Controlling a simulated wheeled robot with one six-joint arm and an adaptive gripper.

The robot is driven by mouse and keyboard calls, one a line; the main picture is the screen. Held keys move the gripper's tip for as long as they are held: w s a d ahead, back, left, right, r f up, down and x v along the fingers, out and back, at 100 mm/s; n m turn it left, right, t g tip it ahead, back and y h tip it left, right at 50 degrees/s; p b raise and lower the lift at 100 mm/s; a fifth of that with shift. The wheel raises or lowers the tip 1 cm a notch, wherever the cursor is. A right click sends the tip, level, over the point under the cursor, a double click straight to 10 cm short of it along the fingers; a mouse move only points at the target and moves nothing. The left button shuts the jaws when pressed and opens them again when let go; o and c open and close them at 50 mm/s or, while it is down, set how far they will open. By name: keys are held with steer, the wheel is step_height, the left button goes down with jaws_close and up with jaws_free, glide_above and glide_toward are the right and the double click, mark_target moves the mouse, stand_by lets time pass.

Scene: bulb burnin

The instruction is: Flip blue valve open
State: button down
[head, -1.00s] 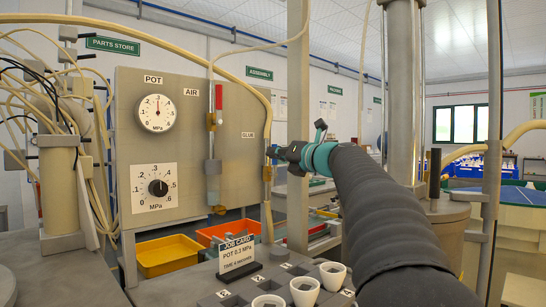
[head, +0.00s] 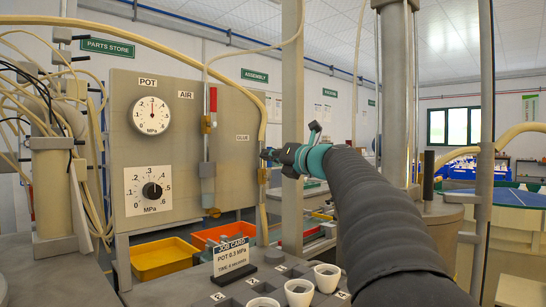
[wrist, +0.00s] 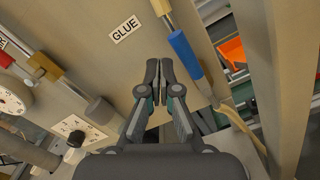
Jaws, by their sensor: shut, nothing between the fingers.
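The blue valve handle (wrist: 187,55) hangs along the thin pipe beside the GLUE label in the wrist view, pointing down the pipe from a brass fitting. My gripper (wrist: 159,68) is shut and empty, its fingertips just left of the blue handle in that view, with a small gap in the picture. Whether they touch it in depth I cannot tell. In the head view my gripper (head: 268,154) is at the right edge of the panel by the glue pipe and largely hides the valve.
A post (head: 292,210) stands close right of the panel. White cups (head: 299,290) and a job card (head: 233,257) are on the bench below.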

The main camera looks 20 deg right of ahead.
steer(key=s, duration=1.1)
steer(key=shift+d+b, duration=0.25)
steer(key=shift+b, duration=0.2)
steer(key=shift+w, duration=0.1)
